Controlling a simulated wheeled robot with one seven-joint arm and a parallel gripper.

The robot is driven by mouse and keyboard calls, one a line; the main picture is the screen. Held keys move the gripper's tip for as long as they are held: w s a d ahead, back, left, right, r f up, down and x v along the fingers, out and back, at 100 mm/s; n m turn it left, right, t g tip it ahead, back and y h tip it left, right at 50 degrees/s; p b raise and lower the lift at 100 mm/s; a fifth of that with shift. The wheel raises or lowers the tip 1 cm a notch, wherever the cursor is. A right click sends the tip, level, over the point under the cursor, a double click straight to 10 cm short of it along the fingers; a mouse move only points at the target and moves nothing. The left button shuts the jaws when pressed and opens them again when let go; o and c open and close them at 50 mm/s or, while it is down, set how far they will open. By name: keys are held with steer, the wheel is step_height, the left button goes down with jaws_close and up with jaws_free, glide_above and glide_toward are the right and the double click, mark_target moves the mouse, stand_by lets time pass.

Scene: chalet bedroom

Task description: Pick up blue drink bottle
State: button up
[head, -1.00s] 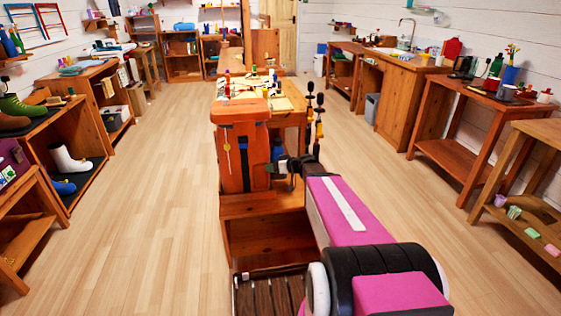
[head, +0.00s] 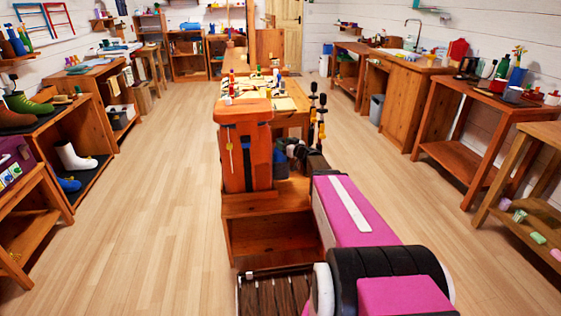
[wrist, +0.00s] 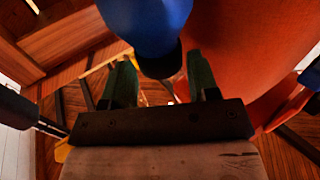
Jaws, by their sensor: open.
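The blue drink bottle (head: 280,160) is at the right side of an orange backpack (head: 247,150), partly hidden by my gripper in the head view. In the wrist view the blue bottle (wrist: 150,22) comes down from the top edge, with a dark lower end between the two green fingers. My gripper (wrist: 160,65) is open, with one finger on each side of the bottle's dark end. I cannot tell whether either finger touches it. The orange backpack (wrist: 255,45) fills the right of the wrist view, close to the right finger.
The backpack stands on a wooden bench (head: 262,205) with an open lower space. A table (head: 290,105) with small items is just behind, and tall black-and-yellow poles (head: 317,120) rise beside my arm. Shelves line both walls. The floor (head: 150,200) at left is clear.

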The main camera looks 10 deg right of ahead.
mark_target(280, 139)
steer(key=x, duration=0.3)
steer(key=c, duration=0.9)
jaws_close()
steer(key=shift+r, duration=0.15)
